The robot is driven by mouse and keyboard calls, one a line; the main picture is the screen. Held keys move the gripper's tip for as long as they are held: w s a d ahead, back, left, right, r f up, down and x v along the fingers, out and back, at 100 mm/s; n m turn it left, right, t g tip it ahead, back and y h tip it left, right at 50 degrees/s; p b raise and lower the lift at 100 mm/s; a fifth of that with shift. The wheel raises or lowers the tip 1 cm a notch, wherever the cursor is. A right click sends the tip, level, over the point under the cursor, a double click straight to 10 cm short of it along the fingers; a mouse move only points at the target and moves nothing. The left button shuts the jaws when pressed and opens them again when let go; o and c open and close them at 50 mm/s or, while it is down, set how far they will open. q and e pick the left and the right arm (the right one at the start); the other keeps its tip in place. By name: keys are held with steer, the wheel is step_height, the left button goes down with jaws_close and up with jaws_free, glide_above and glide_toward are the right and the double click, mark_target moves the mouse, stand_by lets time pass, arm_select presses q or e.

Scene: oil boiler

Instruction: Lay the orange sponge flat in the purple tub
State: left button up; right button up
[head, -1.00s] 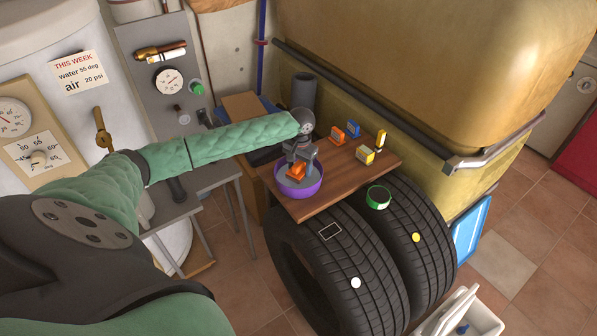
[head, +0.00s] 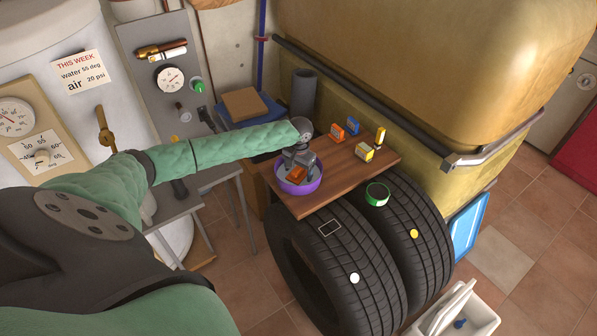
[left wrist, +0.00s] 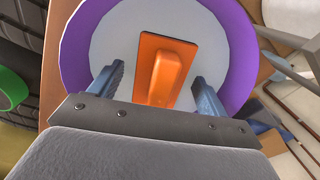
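The purple tub (head: 300,190) stands on the wooden board on top of the tyres. The orange sponge (head: 297,174) is inside the tub. In the left wrist view the sponge (left wrist: 165,72) lies on the tub's pale floor, its raised grip facing up, and looks flat. The purple wall (left wrist: 240,60) curves around it. My left gripper (head: 299,165) is over the tub, pointing down. Its two blue fingers (left wrist: 157,85) are spread on either side of the sponge with gaps, so it is open and empty. My right gripper is not in view.
A green ring (head: 377,194) is by the board's right edge. A dark pipe (head: 304,92) stands behind.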

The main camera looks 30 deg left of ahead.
arm_select(q)
steer(key=shift+r, duration=0.1)
steer(key=shift+r, duration=0.25)
step_height(320, 180, up, 10)
steer(key=b, duration=0.4)
steer(key=shift+w+r, duration=0.15)
steer(key=shift+r, duration=0.55)
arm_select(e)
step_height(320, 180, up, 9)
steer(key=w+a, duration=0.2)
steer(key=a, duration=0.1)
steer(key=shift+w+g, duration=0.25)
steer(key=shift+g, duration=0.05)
